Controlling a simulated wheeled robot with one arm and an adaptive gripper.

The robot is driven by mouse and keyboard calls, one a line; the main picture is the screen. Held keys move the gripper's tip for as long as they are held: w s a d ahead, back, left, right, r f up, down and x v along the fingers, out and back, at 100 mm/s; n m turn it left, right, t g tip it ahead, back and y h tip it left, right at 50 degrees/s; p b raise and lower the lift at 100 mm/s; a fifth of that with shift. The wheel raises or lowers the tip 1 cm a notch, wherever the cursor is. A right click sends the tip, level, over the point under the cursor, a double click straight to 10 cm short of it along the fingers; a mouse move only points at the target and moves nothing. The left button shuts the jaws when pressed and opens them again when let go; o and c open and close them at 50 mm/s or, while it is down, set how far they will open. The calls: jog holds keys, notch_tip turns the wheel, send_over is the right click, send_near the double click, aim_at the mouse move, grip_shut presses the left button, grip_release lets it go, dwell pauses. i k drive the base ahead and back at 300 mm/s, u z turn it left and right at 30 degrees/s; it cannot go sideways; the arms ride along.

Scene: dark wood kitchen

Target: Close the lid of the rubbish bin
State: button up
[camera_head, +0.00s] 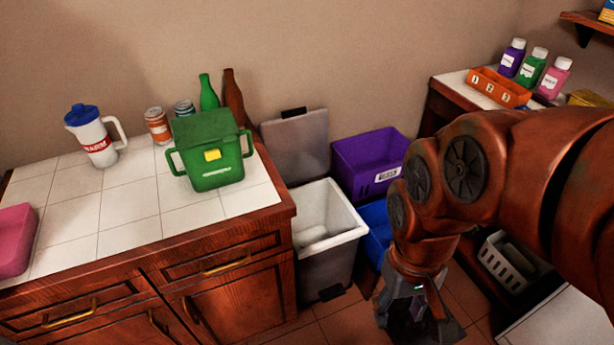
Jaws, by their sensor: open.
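The rubbish bin (325,265) stands on the floor just right of the tiled counter. It is grey with a white inner rim, and its top is open. Its grey lid (296,146) is raised upright at the back, near the wall, with a dark tab on its top edge. A dark pedal shows low at the bin's front. My gripper (425,325) points down to the right of the bin, apart from it. It is open, and no object shows in it; its fingertips are hard to make out.
A purple crate (368,163) and a blue crate (377,230) stand right of the bin. The counter (130,200) holds a green lidded container (212,155), a jug (95,137), cans and bottles. A white basket (505,262) is at right, below a shelf with small bottles.

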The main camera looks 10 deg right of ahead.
aim_at(297, 143)
jog(key=k, duration=0.6)
jog(key=z, duration=0.15)
jog(key=i, duration=0.8)
jog(key=u, duration=0.55)
jog(key=i, duration=0.65)
jog(key=u, duration=0.6)
